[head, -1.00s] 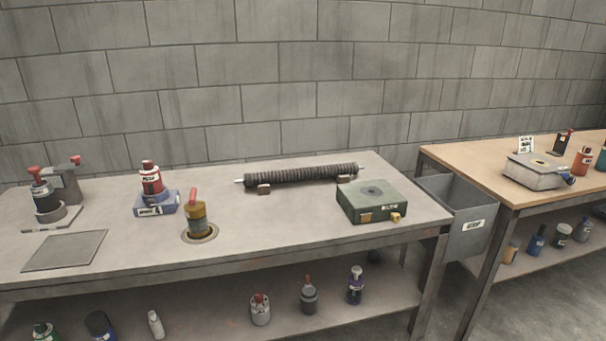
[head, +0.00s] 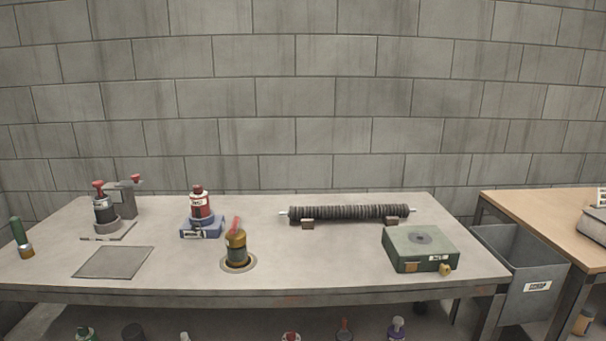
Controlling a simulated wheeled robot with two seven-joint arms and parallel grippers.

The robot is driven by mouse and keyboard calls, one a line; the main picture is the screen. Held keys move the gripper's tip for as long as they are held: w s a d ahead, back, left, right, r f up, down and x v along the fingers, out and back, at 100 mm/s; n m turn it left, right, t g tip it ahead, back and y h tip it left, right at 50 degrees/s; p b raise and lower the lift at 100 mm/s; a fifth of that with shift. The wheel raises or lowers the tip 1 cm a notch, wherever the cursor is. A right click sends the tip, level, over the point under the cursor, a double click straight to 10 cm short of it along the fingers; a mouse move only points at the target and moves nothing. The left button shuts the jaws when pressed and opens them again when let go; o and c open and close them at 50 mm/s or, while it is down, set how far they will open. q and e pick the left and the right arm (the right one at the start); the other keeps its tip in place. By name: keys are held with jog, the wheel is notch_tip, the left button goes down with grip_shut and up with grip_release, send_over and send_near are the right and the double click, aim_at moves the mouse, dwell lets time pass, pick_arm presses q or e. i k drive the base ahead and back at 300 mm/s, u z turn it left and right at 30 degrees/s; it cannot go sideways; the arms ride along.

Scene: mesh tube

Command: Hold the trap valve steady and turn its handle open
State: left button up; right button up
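A brass-coloured valve body (head: 236,252) with a red lever handle (head: 235,227) stands upright in a round collar (head: 238,264) near the front middle of the grey bench; it looks like the trap valve. Its handle leans up and slightly to the right. A black and grey unit with a red top (head: 104,208) stands at the left of the bench, beside a grey block with a red knob (head: 126,199). Neither of my grippers is in view, and nothing touches the valve.
A red bottle (head: 199,206) stands on a blue base. A dark ribbed tube (head: 348,212) rests on small blocks behind. A green box (head: 419,247) is at the right, and a flat plate (head: 113,262) at the left. A grey bin (head: 519,268) hangs beyond the bench's right end.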

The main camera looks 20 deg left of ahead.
aim_at(234, 229)
jog(key=u, duration=0.4)
jog(key=i, duration=0.9)
jog(key=u, duration=0.9)
